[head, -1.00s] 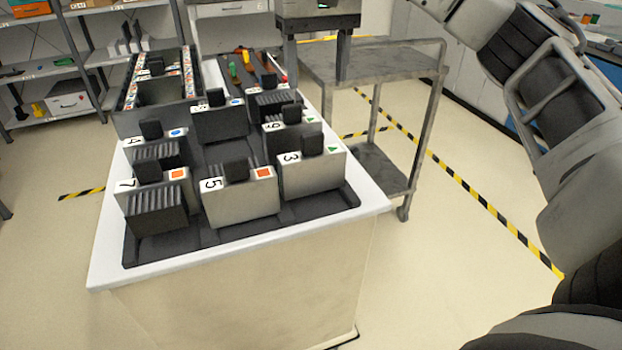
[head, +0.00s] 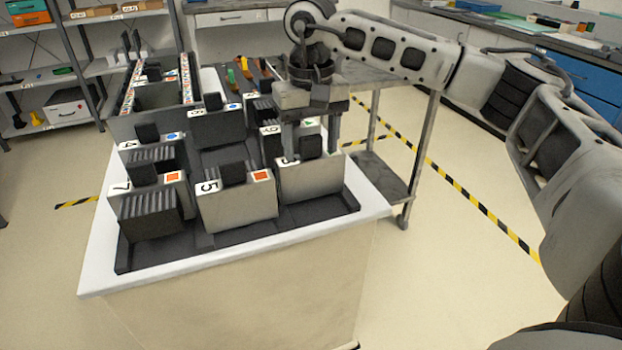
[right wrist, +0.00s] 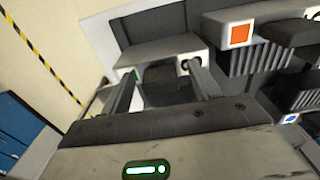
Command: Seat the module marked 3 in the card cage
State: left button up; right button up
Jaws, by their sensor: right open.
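The module marked 3 (head: 312,182) stands upright at the front right of the dark tray, pale-faced with a black handle and a green triangle. My right gripper (head: 312,145) is open above and behind it, fingers pointing down. In the right wrist view, the open fingers (right wrist: 163,75) are on either side of the module's dark handle (right wrist: 160,79), and one covers part of its number label; contact cannot be told. The card cage (head: 150,124) is a grey open-topped box at the back left, with coloured strips along two sides and a dark-handled module inside. My left gripper is out of view.
Module 5 (head: 236,207) stands just left of module 3, and module 7 (head: 150,222) is at the front left. Module 9 is close behind, partly hidden by my gripper. Coloured tools (head: 240,70) lie behind. A grey cart (head: 380,185) stands to the right.

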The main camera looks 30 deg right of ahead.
jog(key=shift+r, duration=0.1)
grip_shut()
